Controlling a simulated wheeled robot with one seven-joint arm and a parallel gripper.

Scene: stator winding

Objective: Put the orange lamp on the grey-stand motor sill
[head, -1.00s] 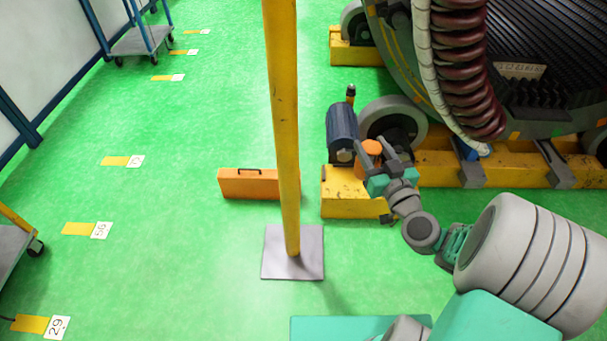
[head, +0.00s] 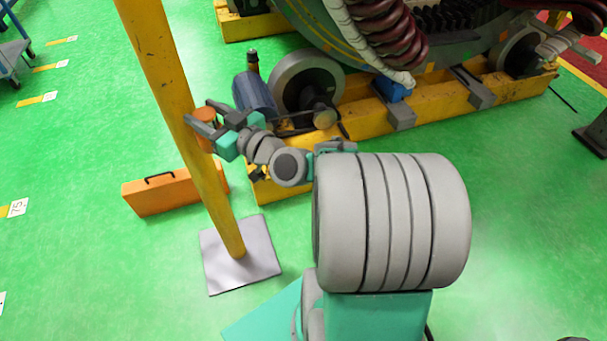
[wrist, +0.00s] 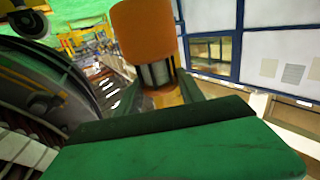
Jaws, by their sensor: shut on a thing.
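My gripper (head: 203,118) is shut on the orange lamp (head: 206,113). It holds the lamp left of the dark blue motor (head: 254,94), and in the picture close to the yellow post. In the wrist view the lamp (wrist: 145,32) is an orange cylinder with a grey lower part between the fingers. The yellow sill (head: 360,124) runs below the big round machine. A small blue motor (head: 393,89) sits at the sill by a grey bracket stand (head: 400,114). The dark blue motor stands at the sill's left end, beside a large grey roller.
A slanting yellow post (head: 185,120) rises from a grey floor plate (head: 238,266) on the left. An orange case (head: 155,192) stands on the floor behind it. The green floor on the right (head: 520,190) is clear.

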